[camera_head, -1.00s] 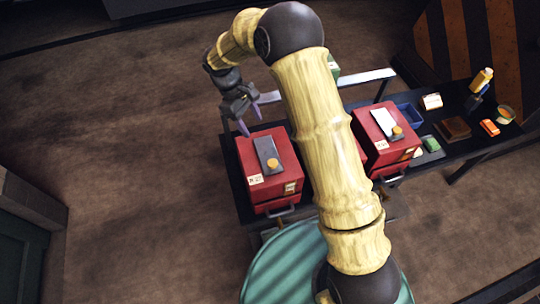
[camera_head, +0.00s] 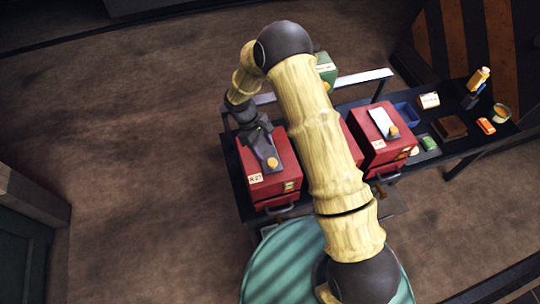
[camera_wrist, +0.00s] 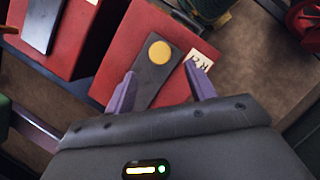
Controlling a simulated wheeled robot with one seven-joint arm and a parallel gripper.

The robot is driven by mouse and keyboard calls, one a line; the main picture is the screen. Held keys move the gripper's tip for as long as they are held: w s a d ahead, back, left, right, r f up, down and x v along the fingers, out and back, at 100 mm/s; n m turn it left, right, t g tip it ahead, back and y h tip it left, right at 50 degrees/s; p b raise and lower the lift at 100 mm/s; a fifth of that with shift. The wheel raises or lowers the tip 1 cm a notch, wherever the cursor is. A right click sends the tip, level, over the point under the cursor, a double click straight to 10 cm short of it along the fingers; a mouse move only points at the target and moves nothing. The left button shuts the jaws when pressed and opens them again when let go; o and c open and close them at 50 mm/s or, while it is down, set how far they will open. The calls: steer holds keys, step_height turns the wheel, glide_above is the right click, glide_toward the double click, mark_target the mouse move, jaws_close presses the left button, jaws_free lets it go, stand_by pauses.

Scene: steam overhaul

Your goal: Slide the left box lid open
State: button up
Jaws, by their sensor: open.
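The left box (camera_head: 283,188) is red, with a label on its front corner and a handle at its front. Its lid (camera_head: 265,150) is a dark grey strip with a round yellow knob (camera_head: 272,162) near the front end. In the wrist view the lid (camera_wrist: 150,84) and the yellow knob (camera_wrist: 160,51) lie between and beyond my purple fingertips. My gripper (camera_wrist: 161,82) is open over the lid, one finger on each side of it. In the head view my gripper (camera_head: 257,140) covers the lid's rear part. Whether the fingers touch the lid cannot be told.
Another red box (camera_head: 384,150) with a pale lid strip stands to the right, and part of a red box between them is hidden by my arm. A green box (camera_head: 326,68) sits behind. A blue tray (camera_head: 407,115) and small items lie on the dark bench at right.

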mark_target(272, 161)
steer(key=p+x, duration=0.1)
steer(key=x, duration=0.5)
steer(key=shift+d+f+p, duration=0.1)
steer(key=shift+f+p, duration=0.2)
steer(key=shift+p, duration=0.1)
